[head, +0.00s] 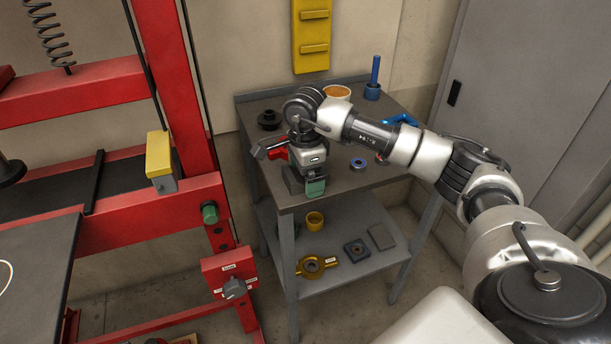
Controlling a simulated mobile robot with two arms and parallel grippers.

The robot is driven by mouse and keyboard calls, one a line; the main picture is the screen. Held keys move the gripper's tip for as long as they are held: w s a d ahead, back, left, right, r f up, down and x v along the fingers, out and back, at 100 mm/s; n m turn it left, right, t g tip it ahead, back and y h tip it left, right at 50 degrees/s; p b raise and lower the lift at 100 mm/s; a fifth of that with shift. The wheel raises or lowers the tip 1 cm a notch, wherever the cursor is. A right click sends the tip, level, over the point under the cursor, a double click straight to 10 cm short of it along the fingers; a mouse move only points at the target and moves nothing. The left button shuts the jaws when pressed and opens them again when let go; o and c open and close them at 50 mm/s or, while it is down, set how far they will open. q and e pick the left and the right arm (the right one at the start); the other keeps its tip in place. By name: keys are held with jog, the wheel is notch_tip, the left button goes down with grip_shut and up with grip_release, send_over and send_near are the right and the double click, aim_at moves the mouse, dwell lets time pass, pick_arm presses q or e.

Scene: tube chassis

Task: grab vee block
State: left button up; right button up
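My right arm reaches in from the right over the grey cart's top shelf (348,179). My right gripper (304,187) points down at the shelf's front left corner, with a dark part on its left and a green part on its right. I cannot tell whether its fingers are open or shut, or whether anything is between them. I cannot clearly make out a vee block; the gripper hides part of the shelf. My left gripper is out of view.
A red and grey tool (269,147) lies just left of the gripper. A black flanged part (268,120), an orange bowl (337,91) and a blue post (374,78) stand farther back. The lower shelf (338,278) holds several parts. A red press frame (178,100) stands left.

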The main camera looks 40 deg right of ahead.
jog(key=c, duration=1.6)
jog(key=shift+w+r, duration=0.1)
jog(key=shift+r, duration=0.05)
jog(key=shift+c, duration=0.8)
